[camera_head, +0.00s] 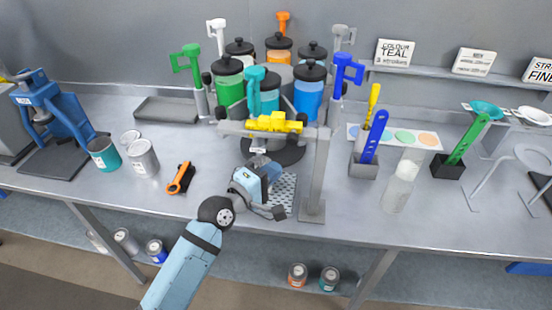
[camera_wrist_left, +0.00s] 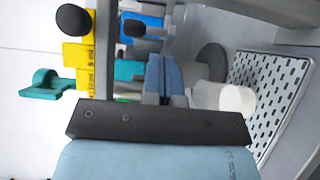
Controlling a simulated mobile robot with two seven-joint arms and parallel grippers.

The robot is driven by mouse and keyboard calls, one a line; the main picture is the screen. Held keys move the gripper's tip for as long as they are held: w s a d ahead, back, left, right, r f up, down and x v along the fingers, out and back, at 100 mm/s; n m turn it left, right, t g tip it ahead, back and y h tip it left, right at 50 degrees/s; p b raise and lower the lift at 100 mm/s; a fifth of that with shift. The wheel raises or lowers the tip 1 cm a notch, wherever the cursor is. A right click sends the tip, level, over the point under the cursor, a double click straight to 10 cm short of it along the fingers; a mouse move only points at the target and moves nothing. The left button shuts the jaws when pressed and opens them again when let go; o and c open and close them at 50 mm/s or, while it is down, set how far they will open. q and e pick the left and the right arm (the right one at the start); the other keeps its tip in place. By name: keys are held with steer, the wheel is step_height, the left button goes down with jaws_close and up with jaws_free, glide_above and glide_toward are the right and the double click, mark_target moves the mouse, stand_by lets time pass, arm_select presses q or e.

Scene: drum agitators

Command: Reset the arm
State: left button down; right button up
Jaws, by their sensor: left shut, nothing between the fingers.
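My left arm comes in from the bottom left, and its blue-grey gripper (camera_head: 268,163) is at the front of the drum stand, under the yellow bar part (camera_head: 273,122). In the left wrist view the fingers (camera_wrist_left: 165,80) are together with nothing held. A white cylindrical piece (camera_wrist_left: 237,101) shows just beside them, near the perforated plate (camera_wrist_left: 270,95). The plate (camera_head: 284,193) also shows below the gripper in the head view. Several lidded drums, among them a green one (camera_head: 229,85) and a blue one (camera_head: 309,92), stand behind the bar. My right gripper is not in view.
A grey post (camera_head: 318,175) stands close to the right of the gripper. A clear bottle (camera_head: 397,190) and scoop holders (camera_head: 363,166) stand to the right.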

arm_select(q)
steer(key=shift+s+a, duration=0.2)
steer(key=shift+s, duration=0.4)
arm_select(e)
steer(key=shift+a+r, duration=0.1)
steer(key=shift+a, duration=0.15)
arm_select(q)
steer(key=shift+f, duration=0.1)
steer(key=s+a+f+m+g+y, duration=0.1)
steer(key=s+a+f+m+y, duration=0.3)
steer(key=s+f, duration=0.8)
steer(key=s+a+f+m+g+y, duration=0.2)
steer(key=s+a+f+m+y, duration=0.1)
steer(key=s+a+f+m, duration=0.6)
steer(key=s+a+f, duration=0.1)
steer(key=s+f, duration=0.2)
steer(key=shift+y, duration=0.4)
